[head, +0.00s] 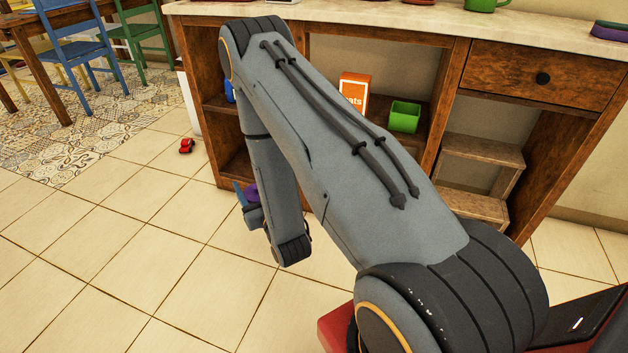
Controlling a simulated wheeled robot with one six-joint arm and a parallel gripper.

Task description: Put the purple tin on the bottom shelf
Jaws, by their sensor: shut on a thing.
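My gripper (247,196) is low in front of the left part of the wooden shelf unit, partly hidden by my own arm. It is shut on the purple tin (252,191), of which only a small purple part shows beside the arm. The bottom shelf (236,167) shows at the lower left of the unit, just above and behind the tin in the picture. Most of the bottom shelf is hidden behind my arm. I cannot tell whether the tin touches the shelf.
An orange-and-white box (354,92) and a green square container (404,116) stand on the middle shelf. A wooden step stool (482,165) stands under the drawer. A small red toy car (186,145) lies on the floor at left. The tiled floor in front is clear.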

